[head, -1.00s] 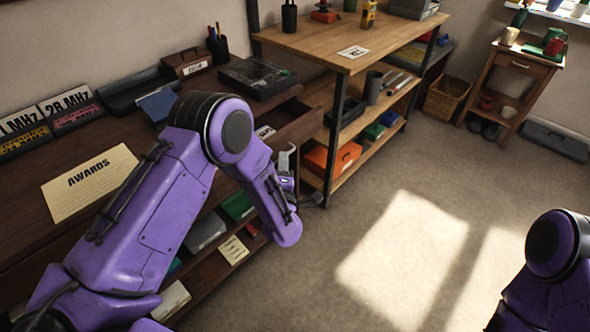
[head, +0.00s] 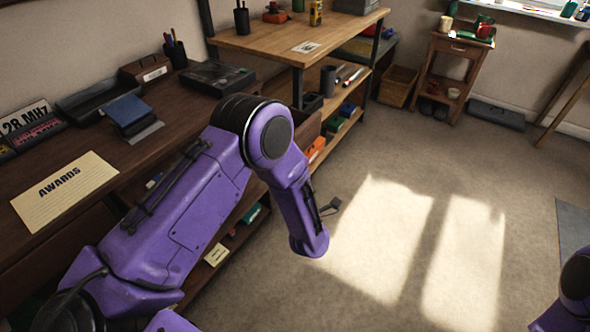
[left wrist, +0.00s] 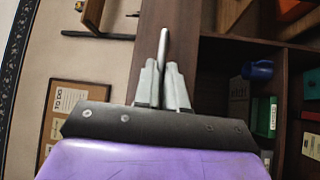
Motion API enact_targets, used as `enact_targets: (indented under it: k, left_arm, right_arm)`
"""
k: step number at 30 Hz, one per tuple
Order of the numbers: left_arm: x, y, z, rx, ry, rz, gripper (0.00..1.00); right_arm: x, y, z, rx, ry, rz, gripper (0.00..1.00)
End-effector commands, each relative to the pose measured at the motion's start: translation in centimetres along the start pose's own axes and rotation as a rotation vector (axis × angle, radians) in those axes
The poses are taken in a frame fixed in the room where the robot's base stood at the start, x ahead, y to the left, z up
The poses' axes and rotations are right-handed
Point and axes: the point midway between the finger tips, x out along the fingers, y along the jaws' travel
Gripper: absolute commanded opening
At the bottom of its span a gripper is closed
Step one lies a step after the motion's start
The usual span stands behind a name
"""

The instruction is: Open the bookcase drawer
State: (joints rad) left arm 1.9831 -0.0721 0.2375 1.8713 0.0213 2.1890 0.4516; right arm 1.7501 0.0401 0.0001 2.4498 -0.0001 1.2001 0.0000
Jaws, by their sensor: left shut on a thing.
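The dark wood bookcase (head: 90,125) runs along the left wall in the head view. A wooden part that looks like its pulled-out drawer (head: 307,127) shows just behind my left forearm, mostly hidden by it. In the left wrist view my left gripper (left wrist: 163,85) is shut on a thin pale metal bar, which looks like the drawer handle (left wrist: 164,45). The bar stands beside a dark wood panel (left wrist: 212,75), likely the drawer front. The head view hides the left fingers behind the arm. My right gripper is out of view; only part of that arm shows at lower right.
A light wood shelf unit (head: 285,42) stands beyond the bookcase. The awards sheet (head: 65,190) and a blue box (head: 128,112) lie on the bookcase top. Open shelves with a green box (left wrist: 265,117) are below. The carpet (head: 400,230) to the right is clear.

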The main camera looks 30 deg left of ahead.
Motion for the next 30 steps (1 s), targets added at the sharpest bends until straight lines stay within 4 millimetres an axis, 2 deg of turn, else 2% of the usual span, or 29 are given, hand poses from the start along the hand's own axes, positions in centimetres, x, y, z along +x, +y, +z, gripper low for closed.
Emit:
enact_targets:
  k: [9, 10, 12, 22, 26, 30]
  left_arm:
    - [-0.2, -0.3, -0.2, 0.006, 0.001, -0.006, 0.00]
    - [-0.2, -0.3, -0.2, 0.006, 0.001, -0.006, 0.17]
    - [-0.2, -0.3, -0.2, 0.005, 0.001, -0.006, 0.36]
    - [-0.5, -0.1, 0.0, 0.002, -0.003, -0.003, 0.36]
    - [-2.8, -0.2, 0.1, 0.003, -0.006, -0.003, 0.36]
    - [-6.3, -0.3, 0.0, 0.005, -0.007, -0.003, 0.36]
  right_arm:
    - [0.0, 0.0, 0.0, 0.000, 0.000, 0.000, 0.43]
    - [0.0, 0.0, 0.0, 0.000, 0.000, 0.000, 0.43]
    - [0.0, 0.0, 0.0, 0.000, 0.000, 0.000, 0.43]
    - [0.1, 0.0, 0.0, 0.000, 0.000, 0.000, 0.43]
    - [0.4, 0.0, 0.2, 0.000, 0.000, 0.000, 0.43]
    - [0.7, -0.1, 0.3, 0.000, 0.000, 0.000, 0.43]
